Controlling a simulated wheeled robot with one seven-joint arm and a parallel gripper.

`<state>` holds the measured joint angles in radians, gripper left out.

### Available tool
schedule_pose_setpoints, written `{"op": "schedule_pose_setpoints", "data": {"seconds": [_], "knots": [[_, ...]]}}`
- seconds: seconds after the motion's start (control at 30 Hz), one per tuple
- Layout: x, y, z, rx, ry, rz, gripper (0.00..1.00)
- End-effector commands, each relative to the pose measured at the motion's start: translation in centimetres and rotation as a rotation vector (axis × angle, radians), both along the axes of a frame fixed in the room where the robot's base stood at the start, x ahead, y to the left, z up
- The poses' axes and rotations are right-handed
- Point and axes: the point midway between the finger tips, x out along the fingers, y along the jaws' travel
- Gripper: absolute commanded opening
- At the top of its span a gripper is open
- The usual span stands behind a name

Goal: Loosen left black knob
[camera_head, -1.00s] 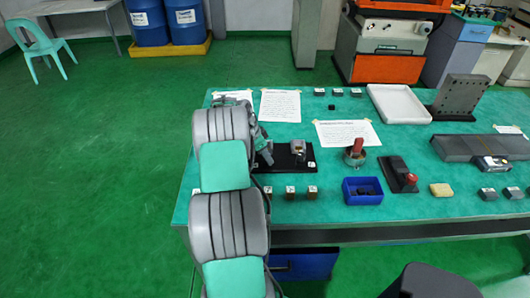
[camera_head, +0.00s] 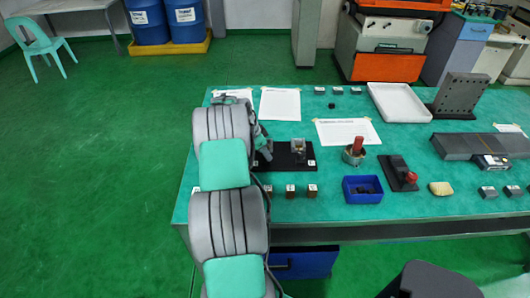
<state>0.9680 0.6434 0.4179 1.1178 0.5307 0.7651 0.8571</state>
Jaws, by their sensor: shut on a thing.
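A black base plate (camera_head: 303,166) lies on the green table and carries a small metal fixture (camera_head: 298,147) towards its right side. My gripper (camera_head: 267,154) is at the left part of this plate, low over it and to the left of the fixture. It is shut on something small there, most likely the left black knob. The knob itself is hidden by the gripper and my arm, so I cannot make out its shape or how far it is turned.
Several small brown blocks (camera_head: 291,191) stand in front of the plate. To the right are a red-handled round tool (camera_head: 355,151), a blue bin (camera_head: 362,197) and a black stand with a red knob (camera_head: 399,173). Paper sheets (camera_head: 281,104) lie behind the plate.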

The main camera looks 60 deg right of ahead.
Motion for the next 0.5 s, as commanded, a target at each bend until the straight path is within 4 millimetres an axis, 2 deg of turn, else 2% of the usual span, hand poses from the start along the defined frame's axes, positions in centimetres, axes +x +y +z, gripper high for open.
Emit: {"op": "schedule_pose_setpoints", "data": {"seconds": [0.27,0.5], "knots": [[-0.03,0.00,-0.10,-0.001,0.000,0.033,0.00],[-0.12,0.06,-0.31,-0.001,-0.001,0.154,0.00]]}}
